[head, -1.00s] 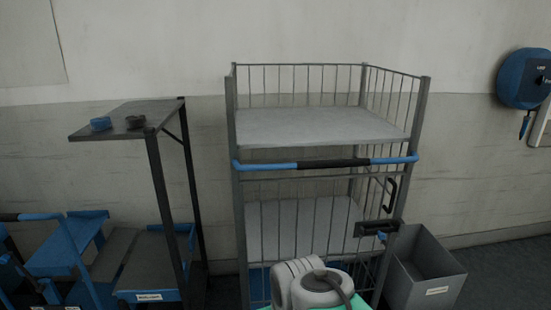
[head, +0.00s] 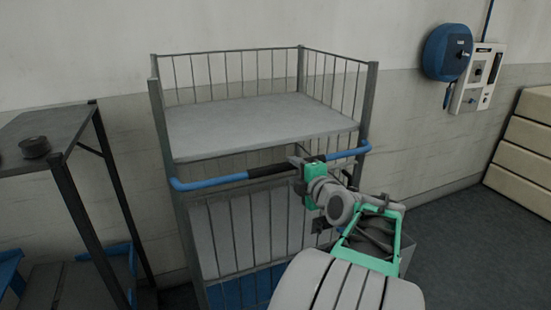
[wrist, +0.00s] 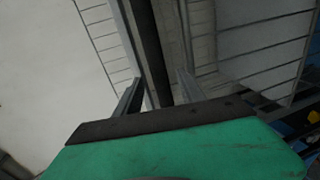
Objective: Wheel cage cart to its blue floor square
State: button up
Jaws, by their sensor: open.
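The cage cart (head: 262,128) is a grey wire-sided cart with pale shelves, against the wall in the head view. A blue push bar (head: 215,183) with a black middle grip (head: 270,170) crosses its front. My gripper (head: 298,164) is at the right part of that grip. In the wrist view the black grip (wrist: 152,55) runs lengthwise between the two open fingers (wrist: 158,92); whether they touch it is unclear. Blue shows low behind the cart's mesh (head: 245,288); I cannot tell whether it is the floor square or part of the cart.
A dark table (head: 45,135) with a black roll (head: 34,147) stands close on the left. A grey bin is mostly hidden behind my arm. A blue reel (head: 447,52) and a control box (head: 478,78) hang on the wall. Pale stacked blocks (head: 525,150) stand right; dark floor (head: 465,240) lies open before them.

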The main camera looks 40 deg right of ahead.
aim_at(283, 164)
jog(key=p+x, duration=0.2)
jog(key=x, duration=0.6)
jog(key=shift+p, duration=0.3)
jog(key=shift+a, duration=0.15)
grip_shut()
dwell(0.8)
